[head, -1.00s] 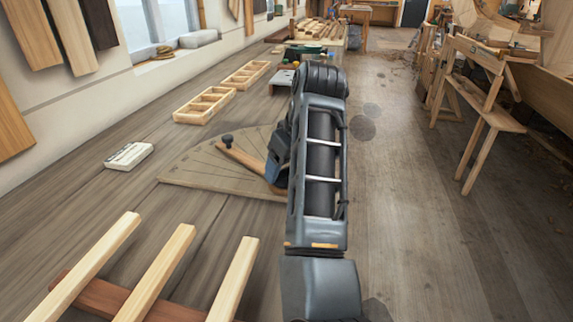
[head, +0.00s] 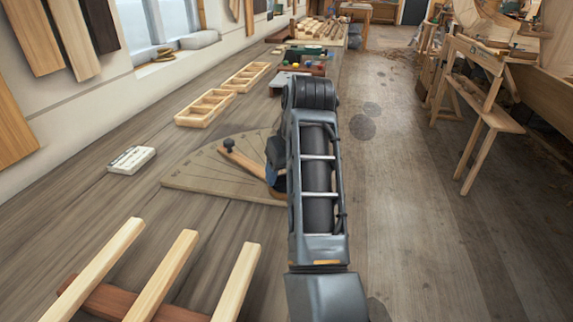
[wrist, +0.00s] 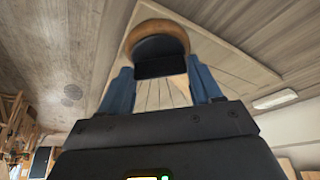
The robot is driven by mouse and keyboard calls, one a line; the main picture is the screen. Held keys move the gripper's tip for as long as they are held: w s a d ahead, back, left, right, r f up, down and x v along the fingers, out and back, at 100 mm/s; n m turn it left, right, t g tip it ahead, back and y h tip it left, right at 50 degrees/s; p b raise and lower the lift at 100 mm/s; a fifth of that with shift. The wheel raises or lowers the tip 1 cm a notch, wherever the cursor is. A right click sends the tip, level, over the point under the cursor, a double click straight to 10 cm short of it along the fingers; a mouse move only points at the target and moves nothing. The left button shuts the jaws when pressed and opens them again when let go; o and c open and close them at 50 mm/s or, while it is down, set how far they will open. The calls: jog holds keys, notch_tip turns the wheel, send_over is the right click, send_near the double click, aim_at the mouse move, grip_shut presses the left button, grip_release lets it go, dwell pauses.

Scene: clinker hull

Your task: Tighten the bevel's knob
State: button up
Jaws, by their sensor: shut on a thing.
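The bevel is a wooden arm (head: 243,160) lying on a fan-shaped board (head: 205,180) marked with radiating lines. A small black peg (head: 229,145) stands at its far-left end. In the wrist view, the bevel's dark knob (wrist: 160,56) sits over the arm's rounded wooden end (wrist: 158,30). My gripper (wrist: 160,72) has blue fingers on either side of this knob and is shut on it. In the head view, my gripper (head: 274,178) is at the board's right corner, and my arm hides the knob and much of the right side.
A small white box (head: 131,160) lies left of the board. Divided wooden trays (head: 205,108) stand behind it. Pale wooden strips (head: 165,275) lie across a reddish bar at the front. To the right is open floor, with a wooden trestle (head: 487,110) beyond.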

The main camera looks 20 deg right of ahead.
jog(key=m+p, duration=0.1)
jog(key=m+h+p, duration=0.1)
jog(key=m, duration=0.1)
jog(key=shift+r+m, duration=0.2)
jog(key=shift+m, duration=0.1)
jog(key=shift+a+f+m+g+h+p, duration=0.1)
jog(key=shift+m+g+h+p, duration=0.15)
jog(key=shift+m+h+p, duration=0.55)
jog(key=shift+a+f+m+g+h+p, duration=0.1)
jog(key=shift+m+g+p, duration=0.2)
jog(key=shift+m, duration=0.9)
jog(key=shift+w, duration=0.1)
jog(key=o, duration=1.1)
jog(key=shift+c, duration=0.2)
jog(key=v, duration=0.7)
jog(key=shift+r+b, duration=0.35)
jog(key=shift+a, duration=0.1)
